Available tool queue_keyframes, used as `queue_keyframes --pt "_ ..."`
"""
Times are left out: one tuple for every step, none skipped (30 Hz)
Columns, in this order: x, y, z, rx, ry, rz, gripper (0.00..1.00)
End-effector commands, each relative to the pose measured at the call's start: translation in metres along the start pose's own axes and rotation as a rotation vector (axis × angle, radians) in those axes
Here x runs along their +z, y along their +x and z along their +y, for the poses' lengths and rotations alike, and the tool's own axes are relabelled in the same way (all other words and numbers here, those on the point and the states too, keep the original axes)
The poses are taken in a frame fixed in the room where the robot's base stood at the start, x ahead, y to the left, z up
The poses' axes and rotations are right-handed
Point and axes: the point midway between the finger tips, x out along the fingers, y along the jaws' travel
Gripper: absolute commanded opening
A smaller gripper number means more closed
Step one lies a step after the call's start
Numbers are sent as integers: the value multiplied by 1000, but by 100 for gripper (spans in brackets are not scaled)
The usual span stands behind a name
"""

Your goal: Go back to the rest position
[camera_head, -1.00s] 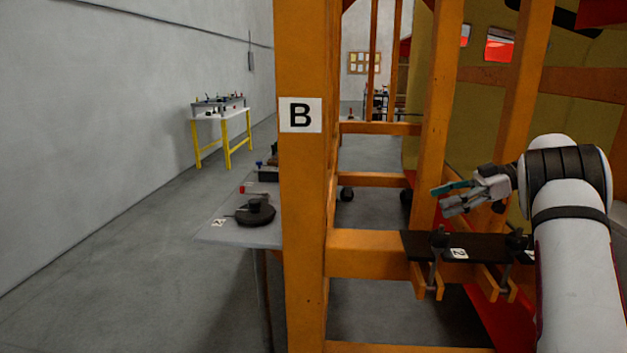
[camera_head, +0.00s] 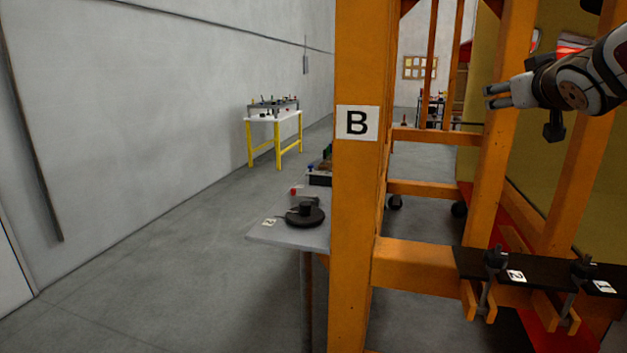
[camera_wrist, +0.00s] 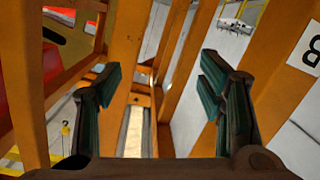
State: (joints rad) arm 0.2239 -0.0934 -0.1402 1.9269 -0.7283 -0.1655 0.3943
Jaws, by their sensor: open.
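My gripper (camera_head: 499,96) is at the upper right of the head view, raised in front of the orange frame (camera_head: 358,215). Its fingers point left. In the wrist view my gripper (camera_wrist: 164,100) is open, with green-padded fingers wide apart and nothing between them. Orange beams show behind and between the fingers. The rest position itself is not marked in the frames.
A post labelled B (camera_head: 357,123) stands close in front. A black shelf (camera_head: 540,268) with clamps is below my gripper. A grey table (camera_head: 280,235) with a dark round object (camera_head: 305,214) is left of the post. Open floor lies further left.

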Motion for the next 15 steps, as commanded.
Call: queue_keyframes --pt "14 -26 -10 8 28 -69 62" --pt "25 -40 -16 12 44 -118 62" --pt "42 -60 -24 12 63 -185 62" --pt "55 -75 -32 8 74 -236 62" --pt "67 -90 -40 2 85 -285 62" --pt "84 -109 -50 -11 98 -349 62" --pt "97 -124 -58 -22 104 -395 62" --pt "109 -139 -66 -35 111 -442 62" --pt "125 -159 -77 -56 116 -500 62" --pt "137 -174 -85 -73 119 -544 62" --pt "149 -189 -93 -91 123 -588 62" --pt "165 -209 -104 -118 124 -644 62" --pt "175 -224 -111 -138 125 -684 62" --pt "186 -239 -119 -160 124 -724 62" --pt "199 -258 -129 -189 123 -774 62"
